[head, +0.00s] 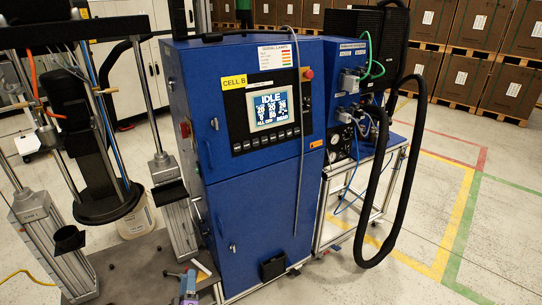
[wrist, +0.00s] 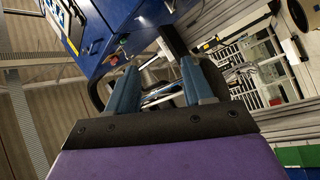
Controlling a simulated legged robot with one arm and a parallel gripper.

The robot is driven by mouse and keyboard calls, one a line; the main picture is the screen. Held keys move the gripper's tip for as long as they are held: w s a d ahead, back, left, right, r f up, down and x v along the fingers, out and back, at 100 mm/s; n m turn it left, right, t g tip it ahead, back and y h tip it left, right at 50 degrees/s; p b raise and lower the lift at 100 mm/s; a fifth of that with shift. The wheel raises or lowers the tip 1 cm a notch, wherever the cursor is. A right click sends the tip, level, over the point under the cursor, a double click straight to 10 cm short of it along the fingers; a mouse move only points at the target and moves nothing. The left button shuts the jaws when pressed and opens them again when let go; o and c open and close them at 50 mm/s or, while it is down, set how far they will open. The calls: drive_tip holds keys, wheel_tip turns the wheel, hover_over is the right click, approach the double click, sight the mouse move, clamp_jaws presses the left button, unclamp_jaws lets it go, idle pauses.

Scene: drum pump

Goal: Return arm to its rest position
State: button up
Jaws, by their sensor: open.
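My gripper (wrist: 160,72) shows in the wrist view with two blue-grey fingers spread apart and nothing between them. Behind the fingers are a dark mounting plate and a purple body. In the head view my gripper (head: 189,281) shows small at the bottom edge, in front of the blue cabinet and apart from it as far as I can tell. The rest of my arm is out of the head view. The blue cabinet (head: 265,190) is marked CELL B, and its screen (head: 269,109) reads IDLE. Its upper part also shows tilted in the wrist view (wrist: 105,25).
The drum pump frame (head: 145,85) with vertical posts stands at the left, with a round black plate (head: 108,204) above a pale bucket (head: 135,222). A thick black hose (head: 404,180) loops down at the right. Stacked brown boxes (head: 455,85) line the back. Floor at right is open.

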drive_tip(key=w+d+r+m+g, duration=0.4)
drive_tip(key=w+r+g, duration=0.2)
drive_tip(key=w+r, duration=0.55)
drive_tip(key=s+d+r+m+g, duration=0.1)
drive_tip(key=s+d+r+g, duration=0.2)
drive_tip(key=d+r, duration=0.25)
drive_tip(key=s+d+r+m+g, duration=0.1)
drive_tip(key=s+d+r+g, duration=0.2)
drive_tip(key=d+r, duration=0.3)
drive_tip(key=s+d+r+m+g, duration=0.1)
drive_tip(key=s+d+r+g, duration=0.2)
drive_tip(key=s+d, duration=0.55)
drive_tip(key=s+d+r+m+g, duration=0.2)
drive_tip(key=s+d+r, duration=0.1)
drive_tip(key=s+d, duration=0.55)
drive_tip(key=s+d+r+m+g+h, duration=0.1)
drive_tip(key=s+d+g, duration=0.1)
drive_tip(key=s, duration=0.7)
drive_tip(key=s+d+r+m+g, duration=0.1)
drive_tip(key=s+d, duration=0.4)
drive_tip(key=s, duration=0.5)
drive_tip(key=s+d+m+g+h, duration=0.1)
drive_tip(key=s+d+g, duration=0.2)
drive_tip(key=s, duration=0.7)
drive_tip(key=shift+d+r+m+h, duration=0.3)
drive_tip(key=shift+d+r, duration=0.1)
drive_tip(key=shift+d, duration=0.15)
drive_tip(key=shift+a, duration=0.15)
